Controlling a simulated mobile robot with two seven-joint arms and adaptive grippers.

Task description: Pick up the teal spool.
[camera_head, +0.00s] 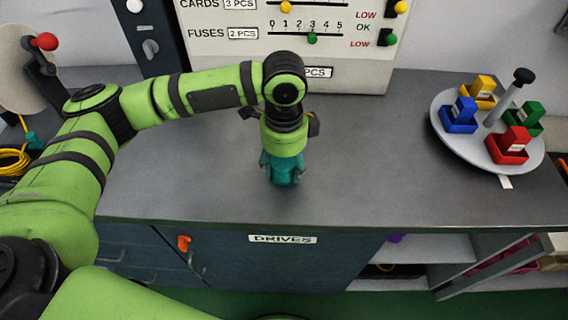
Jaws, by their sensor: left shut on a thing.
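My left gripper (284,172) points down over the middle of the grey bench top, under the green wrist of my left arm. It is shut on the teal spool (283,170), which shows as a teal shape just below the wrist. The wrist hides its top, and finger and spool outlines are hard to tell apart. I cannot tell whether the spool touches the bench. My right gripper is not in view.
A round grey tray (447,140) with yellow, blue, green and red blocks and a black-knobbed post stands at the right. A panel (370,60) with sliders rises behind. A small teal thing (35,140) lies far left. The bench right of my gripper is clear.

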